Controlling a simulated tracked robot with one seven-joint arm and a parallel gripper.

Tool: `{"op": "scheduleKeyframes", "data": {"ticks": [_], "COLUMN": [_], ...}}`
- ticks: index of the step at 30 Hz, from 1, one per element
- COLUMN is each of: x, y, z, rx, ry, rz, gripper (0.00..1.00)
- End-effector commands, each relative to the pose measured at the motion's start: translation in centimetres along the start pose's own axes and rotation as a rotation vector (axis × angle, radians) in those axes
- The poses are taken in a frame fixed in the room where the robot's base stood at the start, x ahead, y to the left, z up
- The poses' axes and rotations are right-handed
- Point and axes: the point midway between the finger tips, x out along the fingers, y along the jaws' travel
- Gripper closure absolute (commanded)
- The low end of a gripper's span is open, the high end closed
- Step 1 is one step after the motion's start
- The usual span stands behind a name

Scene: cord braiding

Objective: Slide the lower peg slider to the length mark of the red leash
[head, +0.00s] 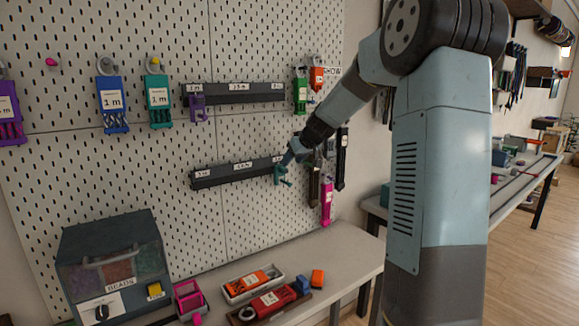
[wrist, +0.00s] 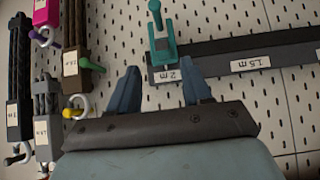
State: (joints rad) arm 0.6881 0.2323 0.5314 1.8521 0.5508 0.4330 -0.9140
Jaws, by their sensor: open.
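The lower rail (head: 225,175) is a dark bar on the pegboard with white length labels. Its teal peg slider (head: 281,174) sits at the right end. In the wrist view the teal slider (wrist: 163,45) stands by the upside-down "2 m" label, with the "1.5 m" label further right along the rail (wrist: 220,65). My gripper (head: 290,157) is open and empty, close to the slider. In the wrist view its fingertips (wrist: 160,80) are spread on either side of the slider's line, and the slider shows just beyond them. A red leash pack (head: 268,301) lies on the bench; its label is too small to read.
The upper rail (head: 240,94) carries a purple slider (head: 197,107) at its left end. Several leashes hang on pegs right of the lower rail, including a pink one (head: 327,202). A bead box (head: 110,262) stands at the bench's left. The lower rail left of the slider is clear.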

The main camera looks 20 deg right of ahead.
Motion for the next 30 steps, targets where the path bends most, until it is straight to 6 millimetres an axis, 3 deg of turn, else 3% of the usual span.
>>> {"op": "scheduleKeyframes", "data": {"ticks": [6, 13, 19, 30], "x": [-4.0, -7.2, -8.3, -8.5], "y": [0.1, 0.1, 0.1, 0.1], "z": [0.1, 0.2, 0.2, 0.3], "rx": [-0.001, 0.000, 0.001, 0.002], "ry": [0.000, 0.000, -0.001, -0.001], "rz": [0.004, 0.004, 0.002, 0.002], "gripper": [0.51, 0.51, 0.51, 0.51]}}
